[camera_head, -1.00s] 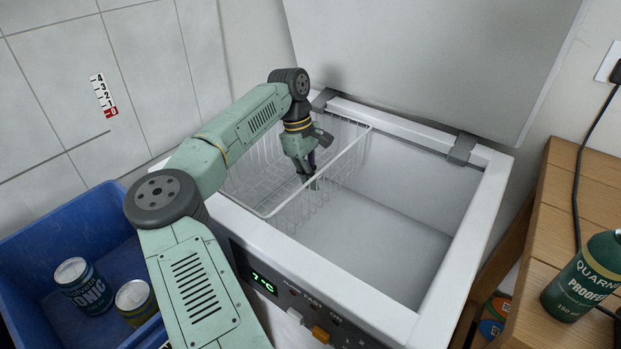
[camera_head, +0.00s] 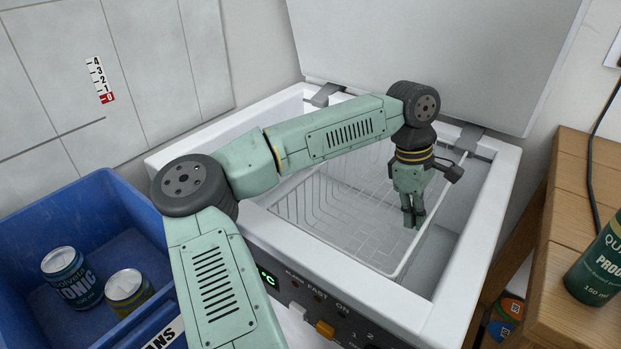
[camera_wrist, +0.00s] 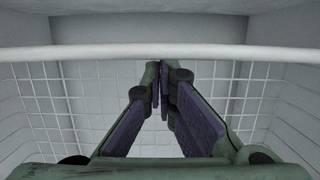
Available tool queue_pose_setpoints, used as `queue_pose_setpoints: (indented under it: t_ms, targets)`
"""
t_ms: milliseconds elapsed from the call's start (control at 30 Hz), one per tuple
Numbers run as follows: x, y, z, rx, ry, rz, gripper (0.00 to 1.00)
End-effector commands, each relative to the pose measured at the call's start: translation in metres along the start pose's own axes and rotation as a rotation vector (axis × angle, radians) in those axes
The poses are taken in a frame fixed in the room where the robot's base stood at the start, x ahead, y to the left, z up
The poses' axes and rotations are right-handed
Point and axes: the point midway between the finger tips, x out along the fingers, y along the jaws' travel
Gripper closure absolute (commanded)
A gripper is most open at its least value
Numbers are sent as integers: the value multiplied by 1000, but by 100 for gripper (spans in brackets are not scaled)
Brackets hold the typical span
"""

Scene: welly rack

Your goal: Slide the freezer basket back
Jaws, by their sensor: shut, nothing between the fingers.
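In the head view my arm hides part of the basket's back and left. My gripper (camera_head: 413,222) is shut and empty, pointing down inside the basket close to its right rim. In the wrist view the fingertips (camera_wrist: 162,66) meet just short of the basket's white rim bar (camera_wrist: 160,53), with the wire mesh beyond and below them. I cannot tell whether the fingers touch the wire.
The freezer lid (camera_head: 430,50) stands open at the back. A blue bin (camera_head: 40,215) with two cans is at the left. A wooden bench (camera_head: 570,240) with a green bottle (camera_head: 600,265) is at the right.

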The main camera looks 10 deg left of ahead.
Motion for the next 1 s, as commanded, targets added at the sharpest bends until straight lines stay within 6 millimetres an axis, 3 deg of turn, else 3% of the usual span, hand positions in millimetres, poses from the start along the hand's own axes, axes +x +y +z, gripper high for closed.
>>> queue_pose_setpoints:
  t_ms: [100, 333, 867, 1000]
  targets:
    - [8, 4, 25, 4, -1, -1, 100]
    - [13, 8, 52, 2, 0, 0, 100]
    - [14, 9, 59, 2, -4, 1, 100]
    - [5, 9, 59, 2, -4, 3, 100]
